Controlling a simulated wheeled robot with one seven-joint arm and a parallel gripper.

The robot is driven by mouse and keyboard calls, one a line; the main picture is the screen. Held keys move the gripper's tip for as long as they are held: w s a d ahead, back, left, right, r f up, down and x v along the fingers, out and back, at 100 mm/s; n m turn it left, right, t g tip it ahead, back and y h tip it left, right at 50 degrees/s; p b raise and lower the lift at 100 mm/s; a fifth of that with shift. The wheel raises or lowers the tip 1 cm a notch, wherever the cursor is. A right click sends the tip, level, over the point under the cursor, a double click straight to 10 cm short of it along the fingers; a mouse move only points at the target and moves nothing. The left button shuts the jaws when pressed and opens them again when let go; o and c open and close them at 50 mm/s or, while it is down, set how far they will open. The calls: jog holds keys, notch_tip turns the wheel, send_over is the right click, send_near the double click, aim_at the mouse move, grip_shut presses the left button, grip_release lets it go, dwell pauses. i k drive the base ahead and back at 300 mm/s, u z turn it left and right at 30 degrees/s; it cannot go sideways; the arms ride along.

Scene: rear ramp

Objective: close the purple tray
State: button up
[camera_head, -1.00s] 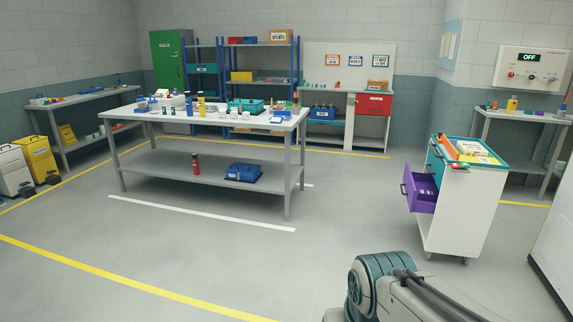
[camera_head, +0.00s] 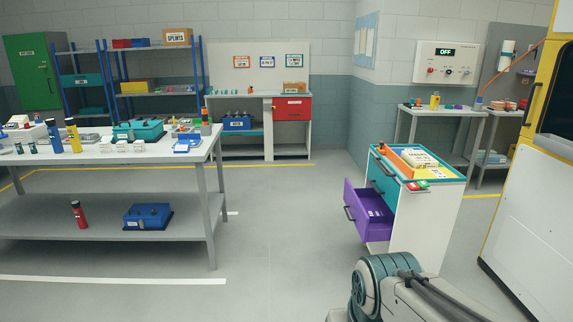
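The purple tray (camera_head: 369,210) is a drawer in the white cart (camera_head: 428,228) with a teal top, right of centre in the head view. It is pulled out toward the left, with a dark handle on its front face. Something pale lies inside it. A teal drawer (camera_head: 383,181) above it looks shut. My arm shows at the bottom right, in front of the cart's lower part. My gripper is not in view.
A grey workbench (camera_head: 180,158) with many items stands at the left. A yellow-framed white machine or vehicle (camera_head: 525,190) stands close at the right. The floor (camera_head: 285,235) between bench and cart is clear. A control panel (camera_head: 447,64) on the wall reads OFF.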

aim_at(357, 202)
jog(key=z, duration=0.2)
jog(key=i, duration=2.35)
jog(key=u, duration=0.3)
jog(key=i, duration=1.35)
jog(key=z, duration=0.3)
